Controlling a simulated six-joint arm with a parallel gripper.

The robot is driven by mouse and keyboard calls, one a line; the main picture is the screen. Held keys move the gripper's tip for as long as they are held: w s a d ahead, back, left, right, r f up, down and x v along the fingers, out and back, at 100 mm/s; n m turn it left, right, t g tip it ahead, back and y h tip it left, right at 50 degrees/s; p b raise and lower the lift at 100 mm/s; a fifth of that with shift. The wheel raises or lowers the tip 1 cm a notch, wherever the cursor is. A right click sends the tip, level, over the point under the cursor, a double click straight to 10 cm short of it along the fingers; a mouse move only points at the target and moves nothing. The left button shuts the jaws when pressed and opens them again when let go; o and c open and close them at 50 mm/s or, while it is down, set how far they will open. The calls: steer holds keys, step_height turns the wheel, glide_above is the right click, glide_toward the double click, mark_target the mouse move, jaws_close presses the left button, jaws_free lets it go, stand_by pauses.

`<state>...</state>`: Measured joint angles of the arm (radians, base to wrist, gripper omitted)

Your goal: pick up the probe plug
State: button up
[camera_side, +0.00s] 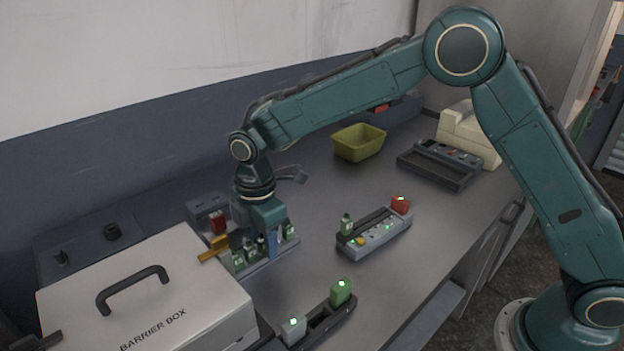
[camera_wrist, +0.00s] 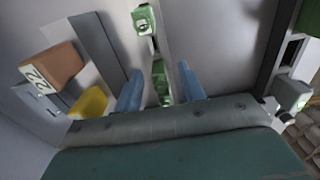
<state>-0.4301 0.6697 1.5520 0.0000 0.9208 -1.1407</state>
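My gripper (camera_side: 255,247) points down over a rack (camera_side: 275,257) holding several small green-and-pale plugs (camera_side: 239,260). In the wrist view, my gripper's two blue fingers (camera_wrist: 161,92) stand apart. A green plug (camera_wrist: 162,78) shows between them, with a visible gap on each side. Another green plug (camera_wrist: 145,22) lies farther out, beyond the fingertips. No label shows which plug is the probe plug. In the side view the fingers partly hide the plugs behind them.
A white barrier box (camera_side: 195,270) stands at the front left. A grey block with lit indicators (camera_side: 375,235) lies to the right, a strip with two lit plugs (camera_side: 320,318) in front. A yellow-green bin (camera_side: 359,143) stands behind.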

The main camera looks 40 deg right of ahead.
steer(key=shift+f, duration=0.2)
steer(key=shift+c, duration=0.2)
jaws_close()
steer(key=shift+r, duration=0.1)
step_height(320, 180, up, 20)
stand_by(0.9)
steer(key=shift+d, duration=0.1)
stand_by(0.5)
